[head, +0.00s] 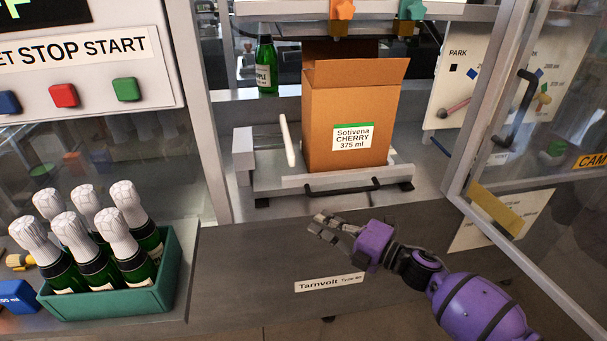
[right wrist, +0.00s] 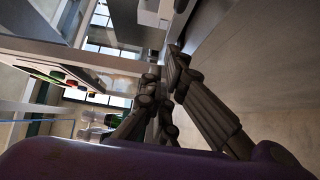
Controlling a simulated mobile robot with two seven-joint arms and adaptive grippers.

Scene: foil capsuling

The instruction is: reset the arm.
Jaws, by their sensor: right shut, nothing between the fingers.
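My right arm comes in from the lower right of the head view. Its purple wrist ends in the dark right gripper (head: 322,228), held in front of the machine's grey front panel. The gripper is shut and empty. Its dark fingers (right wrist: 165,100) also show close up in the right wrist view, with nothing between them. My left gripper does not show in either view.
An open cardboard box (head: 350,110) labelled Sotivena Cherry stands on a platform inside the machine. A green crate (head: 130,298) of foil-topped bottles stands at left. A clear door (head: 540,120) stands open at right. A bottle (head: 266,66) stands behind.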

